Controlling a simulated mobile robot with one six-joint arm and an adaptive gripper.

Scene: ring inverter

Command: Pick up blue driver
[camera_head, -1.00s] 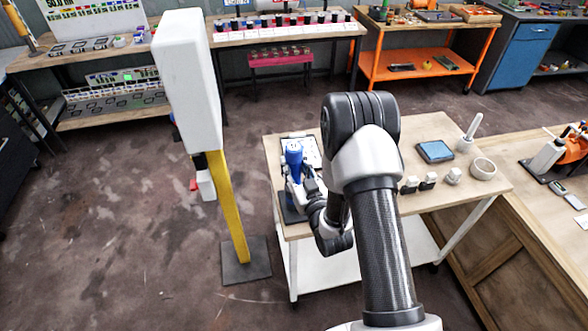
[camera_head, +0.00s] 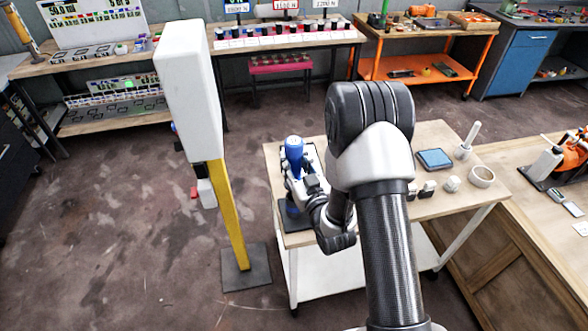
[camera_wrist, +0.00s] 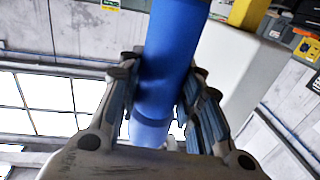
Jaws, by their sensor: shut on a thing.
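The blue driver (camera_head: 294,156) stands roughly upright over the left part of the wooden-topped table in the head view. My gripper (camera_head: 299,176) is around it, and its lower part is hidden. In the wrist view the blue driver (camera_wrist: 167,62) fills the space between the two fingers of my gripper (camera_wrist: 160,90), which are closed against its sides. The head view does not clearly show whether its lower end touches anything. A dark stand (camera_head: 292,214) is partly visible below my gripper.
The wooden-topped table (camera_head: 440,200) also holds a blue tray (camera_head: 434,159), a white mortar (camera_head: 482,176) and small light-and-dark items (camera_head: 428,188) to the right. A white box on a yellow post (camera_head: 236,215) stands close to the table's left side.

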